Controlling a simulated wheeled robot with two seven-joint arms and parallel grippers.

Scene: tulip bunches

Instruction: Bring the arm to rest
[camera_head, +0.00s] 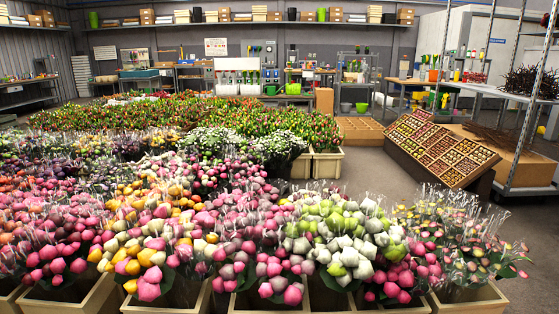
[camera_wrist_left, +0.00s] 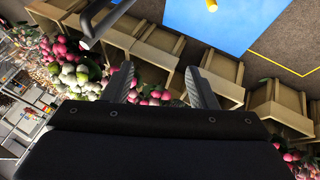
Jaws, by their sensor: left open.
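My left gripper (camera_wrist_left: 160,86) shows in the left wrist view with its two grey fingers spread apart. Nothing is seen between them. Behind the fingers are pink tulip bunches (camera_wrist_left: 155,93) and white ones (camera_wrist_left: 72,77), at some distance by their size. No arm or gripper of mine shows in the head view. That view has rows of wrapped bunches, pink (camera_head: 60,245) at the left and white and green (camera_head: 345,235) right of the middle. My right gripper is out of view.
Wooden crates (camera_head: 470,300) line the front in the head view; crates (camera_wrist_left: 155,50) also show in the wrist view, beside a blue surface (camera_wrist_left: 225,20). A tilted tray rack (camera_head: 445,150) stands at the right. Floor (camera_head: 370,175) is free before it.

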